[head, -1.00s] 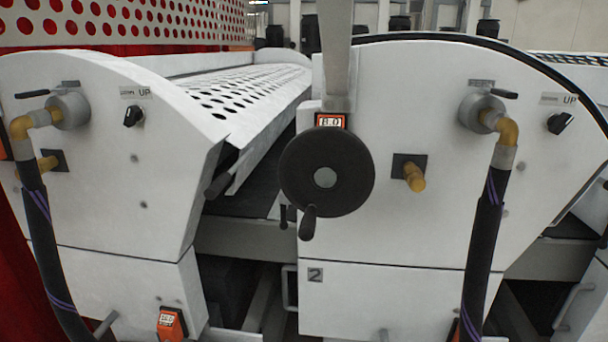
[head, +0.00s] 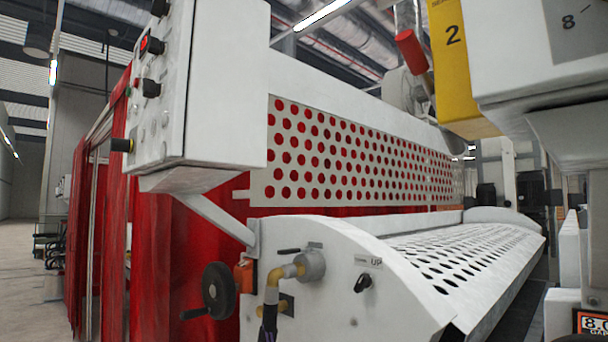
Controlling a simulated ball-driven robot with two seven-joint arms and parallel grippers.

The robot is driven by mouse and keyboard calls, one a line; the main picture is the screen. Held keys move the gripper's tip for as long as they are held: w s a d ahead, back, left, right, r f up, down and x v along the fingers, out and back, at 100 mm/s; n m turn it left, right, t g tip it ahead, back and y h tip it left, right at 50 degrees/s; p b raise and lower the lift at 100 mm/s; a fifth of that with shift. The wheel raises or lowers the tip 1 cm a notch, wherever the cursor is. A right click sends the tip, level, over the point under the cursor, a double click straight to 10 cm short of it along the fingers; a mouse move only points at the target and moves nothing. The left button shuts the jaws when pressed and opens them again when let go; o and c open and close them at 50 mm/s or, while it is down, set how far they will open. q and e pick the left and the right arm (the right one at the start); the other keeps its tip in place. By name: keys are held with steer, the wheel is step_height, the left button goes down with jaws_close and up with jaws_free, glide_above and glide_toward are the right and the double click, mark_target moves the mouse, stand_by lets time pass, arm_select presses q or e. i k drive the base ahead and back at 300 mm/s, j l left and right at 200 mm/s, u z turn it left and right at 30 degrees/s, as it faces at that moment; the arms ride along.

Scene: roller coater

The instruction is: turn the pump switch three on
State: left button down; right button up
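A grey-white control box (head: 218,80) hangs at the upper left, seen at an angle. I cannot read any label there, so I cannot tell whether one is pump switch three. A black rotary switch (head: 363,283) marked UP is on the white machine end panel (head: 330,318) below. Neither of my grippers is in view.
A yellow box (head: 458,62) marked 2 and a pale housing (head: 505,50) hang at the upper right. A handwheel (head: 218,290) and a valve with a yellow elbow (head: 290,271) project at the lower middle. Red curtains (head: 150,265) stand left; open floor (head: 30,290) lies beyond.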

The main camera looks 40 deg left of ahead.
mark_target(151, 89)
steer(key=u, duration=1.85)
